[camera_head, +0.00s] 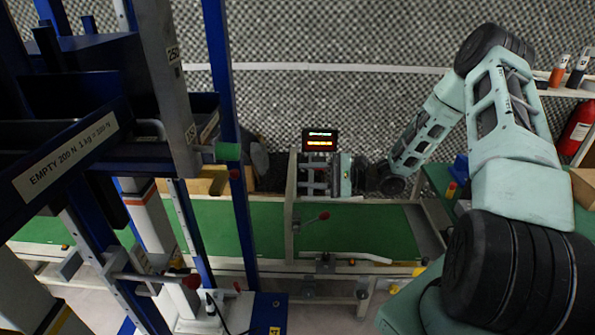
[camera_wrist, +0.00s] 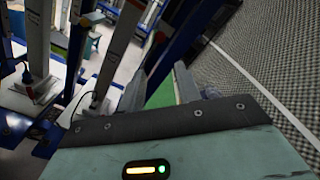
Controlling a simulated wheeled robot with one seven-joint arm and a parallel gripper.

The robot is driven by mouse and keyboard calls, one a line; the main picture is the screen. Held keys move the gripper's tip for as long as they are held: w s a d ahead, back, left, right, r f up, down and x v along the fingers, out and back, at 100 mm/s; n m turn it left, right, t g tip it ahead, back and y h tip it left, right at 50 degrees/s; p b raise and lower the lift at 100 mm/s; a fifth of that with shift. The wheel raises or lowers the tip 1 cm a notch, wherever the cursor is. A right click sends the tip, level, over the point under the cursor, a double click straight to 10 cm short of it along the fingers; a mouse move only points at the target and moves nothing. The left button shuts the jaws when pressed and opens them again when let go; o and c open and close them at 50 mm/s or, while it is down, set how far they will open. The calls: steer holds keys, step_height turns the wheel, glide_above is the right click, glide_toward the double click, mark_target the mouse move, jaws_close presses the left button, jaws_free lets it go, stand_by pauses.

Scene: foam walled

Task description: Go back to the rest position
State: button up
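My teal and black arm comes in at the right of the head view, rises and bends down to the left. Its end, with my gripper (camera_head: 318,178), is near the middle of that view, above a green belt surface (camera_head: 350,230). No held object can be made out.
A blue frame with a sign reading "EMPTY" (camera_head: 70,155) stands close on the left. A small lit display (camera_head: 320,139) is near my gripper. A red extinguisher (camera_head: 577,130) and a shelf (camera_head: 560,90) are at the right. A textured foam wall (camera_head: 330,110) is behind.

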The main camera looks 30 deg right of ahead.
steer(key=w+a+n+g+h, duration=0.1)
steer(key=w+n+g+h, duration=0.1)
steer(key=w+n+h, duration=0.35)
steer(key=s+a+r+n+g+h, duration=0.3)
steer(key=s+r+n+h, duration=0.15)
steer(key=s, duration=0.55)
steer(key=s+a+r+n+g+h, duration=0.35)
steer(key=s+n+h, duration=0.2)
steer(key=s, duration=0.45)
steer(key=s+a+r+n+g+y, duration=0.1)
steer(key=s+a+r+n+g, duration=0.1)
steer(key=s+a+n, duration=0.6)
steer(key=s+a, duration=0.5)
steer(key=a, duration=0.4)
steer(key=shift+s+a+r, duration=0.2)
steer(key=shift+s+a, duration=0.15)
